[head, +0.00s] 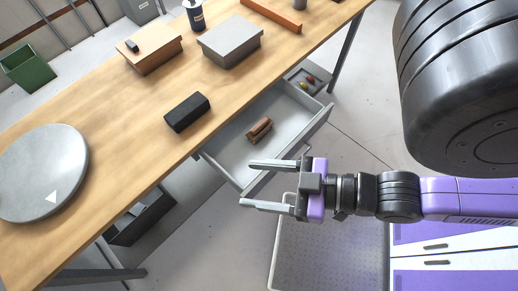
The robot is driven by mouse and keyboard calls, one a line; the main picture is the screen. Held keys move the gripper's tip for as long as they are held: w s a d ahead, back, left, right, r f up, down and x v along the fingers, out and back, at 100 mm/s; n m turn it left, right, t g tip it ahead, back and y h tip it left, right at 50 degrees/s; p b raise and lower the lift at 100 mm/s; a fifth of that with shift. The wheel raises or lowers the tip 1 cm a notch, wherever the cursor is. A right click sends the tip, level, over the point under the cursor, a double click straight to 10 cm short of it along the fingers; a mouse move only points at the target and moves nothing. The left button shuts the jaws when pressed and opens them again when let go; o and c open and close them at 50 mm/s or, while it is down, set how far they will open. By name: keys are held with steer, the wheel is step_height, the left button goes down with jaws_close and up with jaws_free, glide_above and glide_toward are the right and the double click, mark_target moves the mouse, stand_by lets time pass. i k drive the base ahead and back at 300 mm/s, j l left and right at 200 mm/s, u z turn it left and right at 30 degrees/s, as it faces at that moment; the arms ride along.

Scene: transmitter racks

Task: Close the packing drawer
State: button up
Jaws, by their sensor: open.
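The packing drawer (296,117) is a light grey drawer pulled out from under the wooden table (95,110). Its right part is open to view and a brown, rounded object (259,130) lies inside it. My gripper (262,185) is in front of the drawer's near corner, with its two pale fingers apart and pointing left toward the table. Nothing is between the fingers. The upper finger overlaps the drawer's near corner in the picture; I cannot tell whether they touch.
On the table are a black block (187,112), a grey round plate (42,172), a grey box (230,41), a cardboard-coloured box (150,52) and a dark blue cup (195,16). A dark bin (140,217) stands below. A wire-edged mesh surface (330,250) lies below my gripper.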

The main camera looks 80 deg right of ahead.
mark_target(297, 117)
steer(key=k+l, duration=0.4)
steer(key=k, duration=0.2)
steer(key=k+l, duration=0.45)
steer(key=k, duration=0.15)
steer(key=k+j+u, duration=0.15)
steer(key=u, duration=0.15)
steer(key=k+j+u, duration=0.3)
steer(key=i+l, duration=0.05)
steer(key=l, duration=0.05)
